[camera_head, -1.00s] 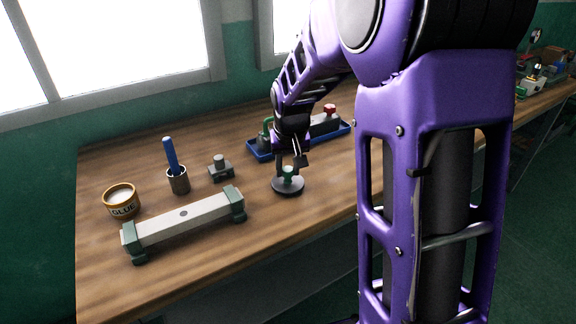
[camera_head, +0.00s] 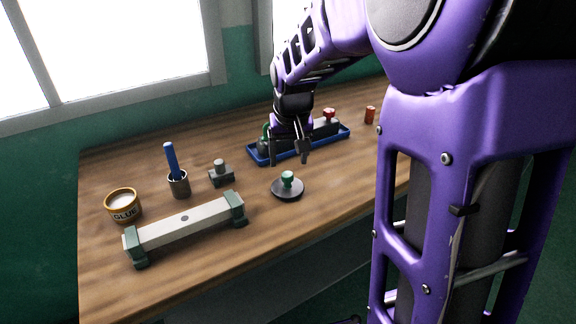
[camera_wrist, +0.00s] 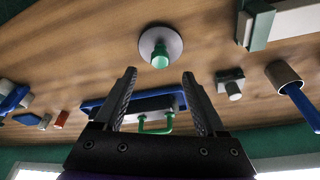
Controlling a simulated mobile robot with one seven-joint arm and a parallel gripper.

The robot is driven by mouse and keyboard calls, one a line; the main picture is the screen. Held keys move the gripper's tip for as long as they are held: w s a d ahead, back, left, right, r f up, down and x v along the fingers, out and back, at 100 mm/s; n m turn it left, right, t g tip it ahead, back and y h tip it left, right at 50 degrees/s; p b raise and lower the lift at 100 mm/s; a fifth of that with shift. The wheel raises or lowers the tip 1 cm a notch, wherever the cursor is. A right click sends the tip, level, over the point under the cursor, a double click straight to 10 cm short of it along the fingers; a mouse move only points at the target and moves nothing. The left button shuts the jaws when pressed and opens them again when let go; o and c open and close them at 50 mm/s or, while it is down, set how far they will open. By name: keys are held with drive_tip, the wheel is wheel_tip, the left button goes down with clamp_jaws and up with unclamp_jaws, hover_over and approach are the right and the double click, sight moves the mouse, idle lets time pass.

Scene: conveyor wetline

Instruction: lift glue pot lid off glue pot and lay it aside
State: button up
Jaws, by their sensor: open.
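The glue pot (camera_head: 123,206) is an orange-rimmed pot marked GLUE at the left end of the wooden bench. Its pale contents show at the open top. The lid (camera_head: 287,188), a dark disc with a green knob, lies on the bench well to the right of the pot. In the wrist view the lid (camera_wrist: 161,46) lies beyond the fingertips, knob towards me. My gripper (camera_head: 288,155) is open and empty, raised behind and above the lid, apart from it. The fingers also show spread in the wrist view (camera_wrist: 160,75).
A pale bar with green end blocks (camera_head: 190,222) lies in front of the pot. A cup with a blue-handled tool (camera_head: 179,186) and a small grey block (camera_head: 221,178) stand behind it. A blue tray (camera_head: 262,159) sits behind the lid. Bench around the lid is clear.

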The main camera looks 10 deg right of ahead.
drive_tip(key=p+v, duration=0.1)
drive_tip(key=v, duration=0.9)
drive_tip(key=shift+r+p, duration=0.25)
drive_tip(key=shift+p, duration=0.05)
drive_tip(key=shift+s, duration=0.1)
